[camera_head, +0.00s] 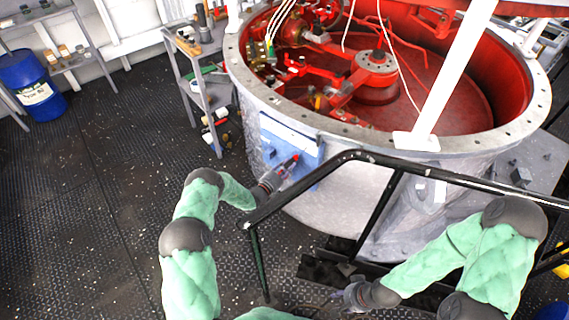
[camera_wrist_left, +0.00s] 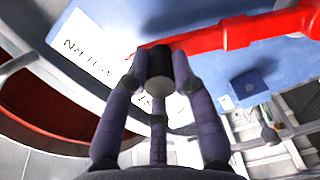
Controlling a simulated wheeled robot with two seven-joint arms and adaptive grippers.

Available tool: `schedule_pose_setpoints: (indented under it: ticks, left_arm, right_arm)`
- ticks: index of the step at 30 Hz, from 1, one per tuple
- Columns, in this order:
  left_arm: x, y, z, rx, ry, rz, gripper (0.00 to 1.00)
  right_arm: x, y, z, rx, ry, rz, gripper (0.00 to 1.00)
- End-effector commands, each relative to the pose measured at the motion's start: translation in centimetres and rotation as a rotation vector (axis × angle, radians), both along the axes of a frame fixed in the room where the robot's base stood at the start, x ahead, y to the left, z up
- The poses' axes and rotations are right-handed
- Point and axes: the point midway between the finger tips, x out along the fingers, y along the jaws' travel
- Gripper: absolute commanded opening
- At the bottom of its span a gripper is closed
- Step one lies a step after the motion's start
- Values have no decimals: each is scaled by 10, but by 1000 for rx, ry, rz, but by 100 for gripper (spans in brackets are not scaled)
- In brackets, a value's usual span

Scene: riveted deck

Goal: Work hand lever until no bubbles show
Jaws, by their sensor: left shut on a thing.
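The red hand lever (camera_wrist_left: 235,33) runs across the upper part of the left wrist view, in front of a blue panel (camera_wrist_left: 200,15) with a white lettered label (camera_wrist_left: 88,55). My left gripper (camera_wrist_left: 160,75) has its fingers closed around the lever's dark round grip (camera_wrist_left: 182,72). In the head view my left gripper (camera_head: 285,170) is at the blue panel (camera_head: 285,145) on the side of the big round housing, with a little red showing at its tip. I cannot make out bubbles.
A black railing (camera_head: 350,157) crosses in front of the round grey housing (camera_head: 335,205), whose red inside (camera_head: 450,85) holds machinery. A grey shelf cart (camera_head: 195,75) stands left of it. A blue drum (camera_head: 30,85) is far left. The dark deck (camera_head: 90,210) at left is clear.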

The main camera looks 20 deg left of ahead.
Motion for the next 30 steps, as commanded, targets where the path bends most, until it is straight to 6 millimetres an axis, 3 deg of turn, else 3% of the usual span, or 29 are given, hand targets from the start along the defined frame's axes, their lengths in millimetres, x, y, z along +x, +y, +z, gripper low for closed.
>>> schedule_pose_setpoints:
  ticks: [1,17,18,20,30]
  left_arm:
    - [-3,-9,-3,4,3,-13,0]
    - [-4,-12,-6,24,-2,-13,0]
    - [-4,-12,-6,24,-2,-13,34]
    - [-4,-11,-6,24,-2,-12,50]
    - [-3,-6,-4,26,-6,-3,50]
  right_arm:
    - [0,0,0,0,0,0,40]
    - [0,0,1,0,0,0,40]
    - [0,0,1,0,0,0,40]
    - [0,0,1,0,0,0,40]
    - [0,0,1,0,0,0,40]
